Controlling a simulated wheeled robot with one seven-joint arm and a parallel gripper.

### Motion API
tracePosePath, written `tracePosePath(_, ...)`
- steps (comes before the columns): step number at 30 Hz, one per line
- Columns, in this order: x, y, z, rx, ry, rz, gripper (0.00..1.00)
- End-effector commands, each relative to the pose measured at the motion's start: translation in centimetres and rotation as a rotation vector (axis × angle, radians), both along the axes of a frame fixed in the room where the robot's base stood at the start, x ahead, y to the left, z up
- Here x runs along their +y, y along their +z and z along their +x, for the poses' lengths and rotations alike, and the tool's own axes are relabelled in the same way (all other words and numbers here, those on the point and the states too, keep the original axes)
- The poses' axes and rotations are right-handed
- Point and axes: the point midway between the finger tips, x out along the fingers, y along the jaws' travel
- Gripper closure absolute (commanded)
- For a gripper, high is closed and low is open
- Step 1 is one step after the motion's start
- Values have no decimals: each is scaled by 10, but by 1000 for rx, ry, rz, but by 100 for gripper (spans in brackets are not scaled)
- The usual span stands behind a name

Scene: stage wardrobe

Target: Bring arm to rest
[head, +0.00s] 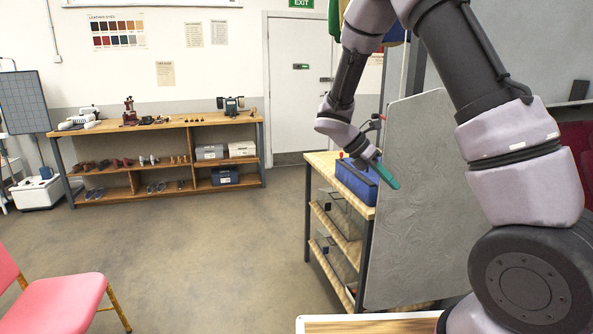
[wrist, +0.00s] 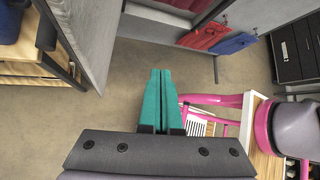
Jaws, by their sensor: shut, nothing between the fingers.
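My gripper (head: 386,173) has green fingers and shows in the head view at the end of my raised, bent arm. It hangs in front of a blue bin on the wooden shelf cart, beside the grey panel. In the wrist view the green fingers of my gripper (wrist: 160,92) lie side by side, shut, with nothing between them. They point out over bare floor. I cannot tell from the head view how far the gripper is from the bin.
The blue bin (head: 356,182) stands on the cart (head: 322,160). A grey panel (head: 415,200) stands close right of the gripper. A long workbench (head: 165,124) lines the back wall. A pink chair (head: 62,302) is at front left. The floor (head: 200,240) between is clear.

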Motion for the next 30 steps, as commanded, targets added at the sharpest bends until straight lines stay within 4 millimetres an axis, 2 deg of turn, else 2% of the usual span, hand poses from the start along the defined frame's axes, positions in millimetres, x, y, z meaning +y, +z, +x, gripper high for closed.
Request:
tracePosePath(1, -5, 16, -9, -77, -91, 62, 100)
tracePosePath(3, -8, 33, -22, -184, -228, 144, 100)
tracePosePath(18, -8, 152, -118, -820, -1278, 662, 100)
tracePosePath(24, -2, 191, -157, -989, -1711, 860, 100)
tracePosePath(30, 5, 213, -184, -1068, -2027, 1010, 100)
